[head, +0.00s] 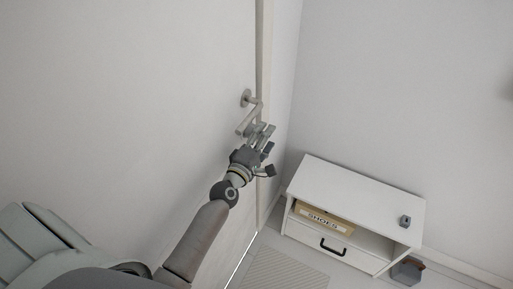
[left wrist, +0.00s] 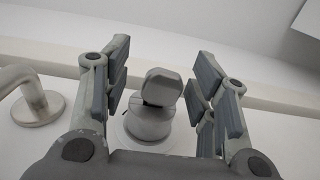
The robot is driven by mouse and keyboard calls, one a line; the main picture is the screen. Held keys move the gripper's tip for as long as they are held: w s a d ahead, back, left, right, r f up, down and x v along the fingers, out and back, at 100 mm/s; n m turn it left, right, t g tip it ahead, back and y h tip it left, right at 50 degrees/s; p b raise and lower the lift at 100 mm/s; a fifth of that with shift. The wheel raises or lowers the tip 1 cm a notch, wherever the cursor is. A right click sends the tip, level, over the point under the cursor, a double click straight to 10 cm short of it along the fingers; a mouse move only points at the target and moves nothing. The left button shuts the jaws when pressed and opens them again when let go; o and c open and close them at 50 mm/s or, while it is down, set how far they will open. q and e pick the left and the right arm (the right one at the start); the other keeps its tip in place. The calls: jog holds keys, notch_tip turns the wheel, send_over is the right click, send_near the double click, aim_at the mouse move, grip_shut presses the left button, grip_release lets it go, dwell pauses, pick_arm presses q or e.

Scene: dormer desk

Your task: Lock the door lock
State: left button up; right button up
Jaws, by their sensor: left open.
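My left gripper (head: 264,141) is at the white door (head: 190,80), just below the lever handle (head: 248,117). In the left wrist view, the door lock's grey thumb-turn (left wrist: 159,91) stands on a round base against the door. It sits between the two open fingers of my left gripper (left wrist: 162,70), with a visible gap on each side. The handle (left wrist: 32,100) shows at the left of that view. In the head view the lock is hidden by my gripper. My right gripper is not in view.
A white cabinet (head: 368,190) stands to the right of the door, with a box labelled SHOES (head: 324,217) on its shelf and a small grey object (head: 405,220) on top. A striped mat (head: 285,270) lies on the floor. The wall right of the door is bare.

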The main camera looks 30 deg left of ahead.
pick_arm(q)
jog(key=s, duration=1.1)
jog(key=shift+s+a, duration=0.15)
jog(key=shift+s, duration=0.1)
jog(key=s+d+f+m+g, duration=0.1)
jog(key=s+f+m+g, duration=0.25)
jog(key=f, duration=0.85)
jog(key=s+d+f+m+g, duration=0.1)
jog(key=s+f+m+g, duration=0.3)
jog(key=f, duration=0.7)
jog(key=s+d+f+m+g, duration=0.15)
jog(key=s+f+m, duration=0.35)
jog(key=f, duration=0.7)
jog(key=s+f+m+g, duration=0.2)
jog(key=s+f, duration=0.3)
jog(key=s, duration=0.4)
jog(key=s+a+f+m+g, duration=0.1)
jog(key=s+f+m+g, duration=0.2)
jog(key=s, duration=0.6)
jog(key=s+a+f+m+g, duration=0.1)
jog(key=s+f+m+g, duration=0.2)
jog(key=s+f, duration=0.4)
jog(key=shift+s+f, duration=0.3)
jog(key=shift+s, duration=0.95)
jog(key=c, duration=0.4)
